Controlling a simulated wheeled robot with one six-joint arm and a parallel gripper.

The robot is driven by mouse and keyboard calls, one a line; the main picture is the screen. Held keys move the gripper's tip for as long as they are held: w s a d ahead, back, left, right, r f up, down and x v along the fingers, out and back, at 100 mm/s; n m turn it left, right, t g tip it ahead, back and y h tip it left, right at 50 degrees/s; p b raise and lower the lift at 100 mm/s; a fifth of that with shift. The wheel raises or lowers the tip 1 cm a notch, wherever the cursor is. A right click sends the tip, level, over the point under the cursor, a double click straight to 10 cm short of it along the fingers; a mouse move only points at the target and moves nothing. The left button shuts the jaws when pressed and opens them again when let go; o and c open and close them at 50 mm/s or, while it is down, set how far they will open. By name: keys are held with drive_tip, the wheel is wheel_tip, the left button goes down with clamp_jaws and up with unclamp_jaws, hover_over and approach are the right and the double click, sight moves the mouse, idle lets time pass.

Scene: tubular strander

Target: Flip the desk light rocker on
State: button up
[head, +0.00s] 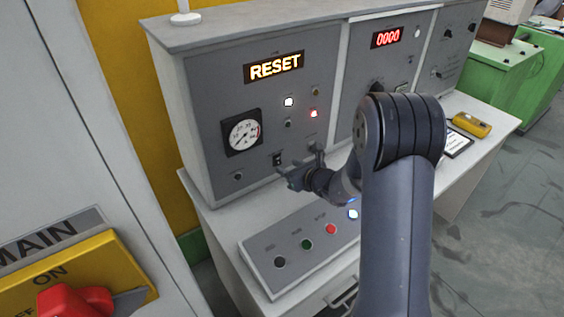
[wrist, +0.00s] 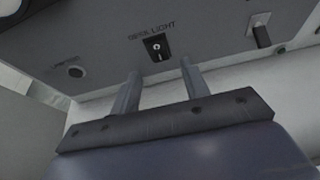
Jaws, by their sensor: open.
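The desk light rocker (wrist: 157,48) is a small black switch with a white mark, under the label DESK LIGHT in the wrist view. In the head view the rocker (head: 278,159) sits low on the grey panel, right of the round gauge. My gripper (wrist: 161,82) is open and empty, its two fingers pointing at the panel just below the rocker, one to each side of it. In the head view my gripper (head: 287,176) is close to the panel's lower edge, beneath the rocker. I cannot tell whether the fingertips touch the panel.
Below stands a sloped button box (head: 300,250) with several buttons. A RESET display (head: 274,67) is lit above. A red MAIN handle (head: 75,300) is at lower left.

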sight(278, 163)
drive_tip(key=shift+p+x, duration=0.4)
drive_tip(key=shift+x, duration=1.75)
drive_tip(key=shift+r, duration=0.1)
drive_tip(key=shift+c, duration=0.4)
